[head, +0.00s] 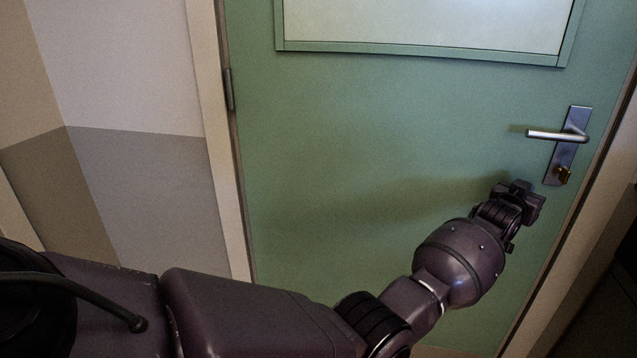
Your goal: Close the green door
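The green door (340,150) fills most of the head view, with hinges on its left side and a pale panel in its upper part. A silver lever handle (556,135) on a dark plate sits near its right edge, with a brass-coloured lock below. The door looks in or close to its frame; I cannot tell whether it is latched. My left arm reaches in from the left, and its gripper (520,196) is at the door's surface, just below and left of the handle. Whether it touches and whether its fingers are apart is unclear. My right gripper is not in view.
The beige door frame (222,150) runs down the hinge side, and another frame post (590,240) stands on the right. A white and grey wall (140,180) is at the left. A dark area lies at the lower right edge.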

